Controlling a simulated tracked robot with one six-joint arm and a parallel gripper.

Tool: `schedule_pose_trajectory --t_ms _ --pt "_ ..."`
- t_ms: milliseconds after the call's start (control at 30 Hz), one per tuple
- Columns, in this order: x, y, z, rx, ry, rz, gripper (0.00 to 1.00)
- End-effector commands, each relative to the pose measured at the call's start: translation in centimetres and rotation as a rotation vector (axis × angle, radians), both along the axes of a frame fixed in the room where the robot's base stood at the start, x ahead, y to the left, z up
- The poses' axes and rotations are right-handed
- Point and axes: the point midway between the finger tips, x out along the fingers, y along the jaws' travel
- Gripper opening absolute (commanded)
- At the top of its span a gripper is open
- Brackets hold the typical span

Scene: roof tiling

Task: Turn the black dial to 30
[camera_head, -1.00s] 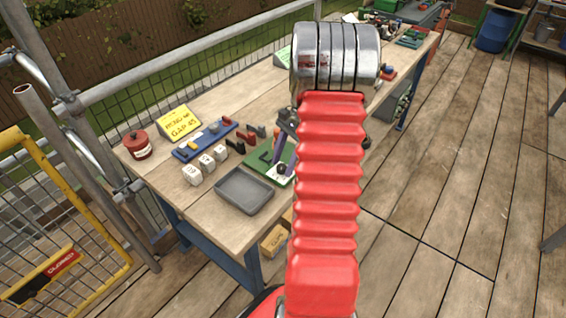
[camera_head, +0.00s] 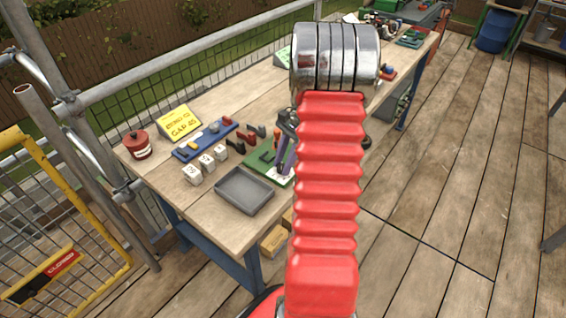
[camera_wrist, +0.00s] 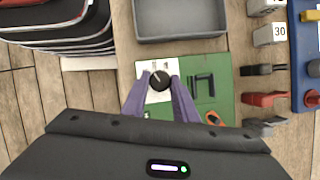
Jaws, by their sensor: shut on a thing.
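The black dial (camera_wrist: 160,82) sits on a white card (camera_wrist: 154,96) on the green board (camera_wrist: 212,76). A pale pointer line on the dial points to the upper left in the wrist view. The card's scale marks are too small to read. My gripper (camera_wrist: 160,79) has its two purple fingers on either side of the dial and is shut on it. In the head view my gripper (camera_head: 286,157) reaches down to the green board (camera_head: 262,160), partly behind my red arm. The dial is hidden there.
A grey tray (camera_wrist: 180,36) lies beside the board. White number blocks (camera_wrist: 270,34), one marked 30, stand nearby. Red and black clamp-like pieces (camera_wrist: 264,99) and a blue rack (camera_head: 205,141) are close. A yellow note (camera_head: 180,124) and red pot (camera_head: 137,145) stand farther left.

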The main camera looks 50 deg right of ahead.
Motion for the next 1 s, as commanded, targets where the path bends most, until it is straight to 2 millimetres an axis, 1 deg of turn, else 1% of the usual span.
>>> schedule_pose_trajectory --t_ms 167,400,500,833,867,1000 --pt "0.09 0.02 0.02 0.000 0.000 0.062 0.04" --pt "0.27 -0.01 0.02 -0.001 0.000 0.260 0.04" --pt "0.31 0.01 0.04 -0.001 -0.001 0.318 0.04" --pt "0.29 -0.02 0.06 0.000 -0.001 0.342 0.04" --pt "0.29 -0.01 0.05 0.000 -0.001 0.342 0.27" --pt "0.28 -0.01 0.05 0.000 -0.001 0.342 0.37"
